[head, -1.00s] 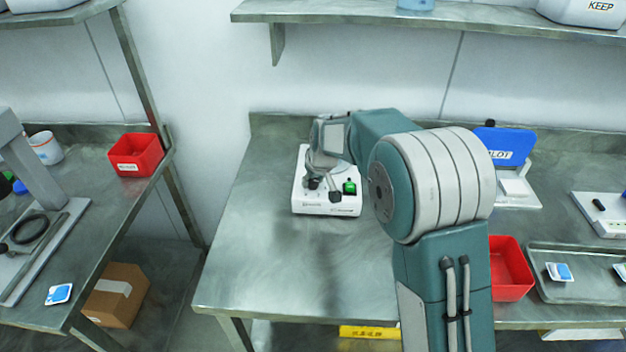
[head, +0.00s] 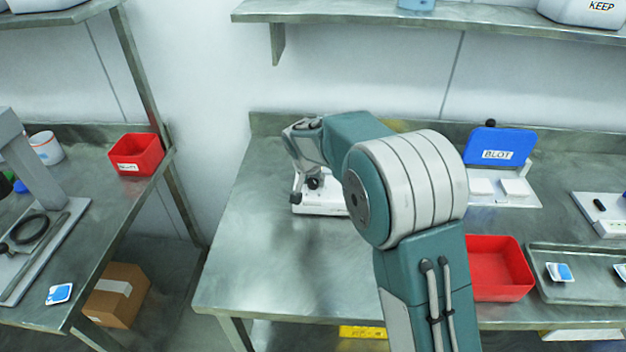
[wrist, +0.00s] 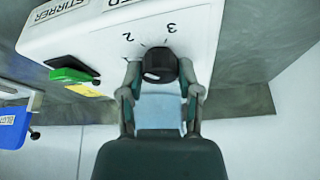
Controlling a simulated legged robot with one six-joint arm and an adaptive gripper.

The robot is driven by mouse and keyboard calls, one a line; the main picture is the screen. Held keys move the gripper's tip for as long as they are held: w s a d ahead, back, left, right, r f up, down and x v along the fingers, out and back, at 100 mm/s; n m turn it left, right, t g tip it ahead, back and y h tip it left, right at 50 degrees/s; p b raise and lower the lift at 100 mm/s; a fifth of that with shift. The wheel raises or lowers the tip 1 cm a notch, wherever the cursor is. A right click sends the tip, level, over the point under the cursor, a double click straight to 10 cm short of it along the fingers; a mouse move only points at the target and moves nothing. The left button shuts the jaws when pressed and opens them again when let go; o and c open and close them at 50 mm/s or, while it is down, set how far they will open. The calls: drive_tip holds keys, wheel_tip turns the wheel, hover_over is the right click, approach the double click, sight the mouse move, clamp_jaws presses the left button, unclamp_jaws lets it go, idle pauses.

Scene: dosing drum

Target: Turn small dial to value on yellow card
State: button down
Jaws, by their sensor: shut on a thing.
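The white device (wrist: 190,25) has a black dial (wrist: 158,64) with the printed numbers 2 and 3 beside it in the wrist view. My gripper (wrist: 161,86) has a finger on each side of this dial and is shut on it. The dial's pointer mark cannot be read clearly. In the head view the device (head: 318,210) stands at the back left of the table, partly hidden by my arm. A small yellow patch (wrist: 88,91) shows beside the green switch, with no readable value.
The green switch (wrist: 76,75) is close to the dial. A blue BLOT stand (head: 497,150), a red bin (head: 492,268) and a metal tray (head: 590,290) are to the right. The table's front left is clear. A yellow label (head: 363,332) shows below the table edge.

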drive_tip(key=shift+s+f+m, duration=0.1)
drive_tip(key=shift+f+m, duration=0.05)
drive_tip(key=shift+m, duration=0.15)
drive_tip(key=shift+c, duration=1.5)
unclamp_jaws()
drive_tip(key=shift+a, duration=0.1)
drive_tip(key=shift+r, duration=0.25)
drive_tip(key=v, duration=1.1)
drive_tip(key=shift+a+r, duration=0.2)
drive_tip(key=shift+a, duration=0.05)
